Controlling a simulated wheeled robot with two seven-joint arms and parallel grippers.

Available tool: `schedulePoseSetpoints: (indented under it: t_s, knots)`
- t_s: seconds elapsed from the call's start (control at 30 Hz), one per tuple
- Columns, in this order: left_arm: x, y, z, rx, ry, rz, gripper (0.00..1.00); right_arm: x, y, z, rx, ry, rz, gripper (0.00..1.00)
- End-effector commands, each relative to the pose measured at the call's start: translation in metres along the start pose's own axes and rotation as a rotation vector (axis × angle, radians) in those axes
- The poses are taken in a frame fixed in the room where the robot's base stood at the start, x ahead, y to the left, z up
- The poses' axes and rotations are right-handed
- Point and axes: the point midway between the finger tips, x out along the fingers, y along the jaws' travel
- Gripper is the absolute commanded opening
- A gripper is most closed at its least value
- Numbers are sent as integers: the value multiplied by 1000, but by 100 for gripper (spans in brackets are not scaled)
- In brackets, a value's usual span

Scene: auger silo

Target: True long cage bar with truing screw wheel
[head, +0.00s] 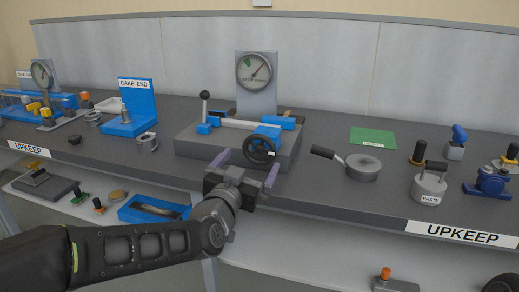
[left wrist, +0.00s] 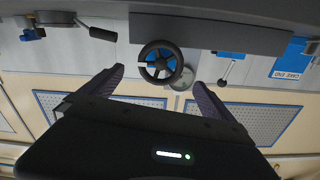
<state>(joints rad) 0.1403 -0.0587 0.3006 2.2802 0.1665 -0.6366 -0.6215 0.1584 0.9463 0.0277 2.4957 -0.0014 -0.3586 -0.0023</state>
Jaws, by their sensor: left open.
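The truing screw wheel (head: 260,150) is a black spoked handwheel on the front of a grey truing block (head: 200,146) with blue clamps. A pale long bar (head: 236,124) lies across the block between blue parts. A round dial gauge (head: 254,71) stands behind, with a green sector and a red needle. My left gripper (head: 246,167) is open and empty just in front of the wheel. In the left wrist view, the wheel (left wrist: 161,62) appears beyond and between the spread fingers (left wrist: 158,82), apart from them. My right gripper is not in view.
A black-handled lever (head: 205,105) stands at the block's left. To the right are a round pan with a handle (head: 363,167), a green mat (head: 372,138) and a paste pot (head: 428,186). A blue cake end stand (head: 137,100) is at left. A lower shelf holds a blue tray (head: 150,208).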

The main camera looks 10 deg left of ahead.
Motion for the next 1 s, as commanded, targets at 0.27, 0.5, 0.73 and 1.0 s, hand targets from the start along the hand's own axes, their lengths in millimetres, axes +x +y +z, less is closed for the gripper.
schedulePoseSetpoints:
  t_s: [0.27, 0.5, 0.73, 1.0]
  knots:
    - [33, 0, 1, -3, -2, 1, 100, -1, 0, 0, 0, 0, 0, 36]
    - [67, 0, 0, -1, -2, 0, 100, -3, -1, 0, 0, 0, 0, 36]
    - [76, 0, 0, -1, -1, 0, 100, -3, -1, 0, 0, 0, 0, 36]
    - [75, 0, 0, 0, -1, 0, 91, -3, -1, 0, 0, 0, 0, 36]
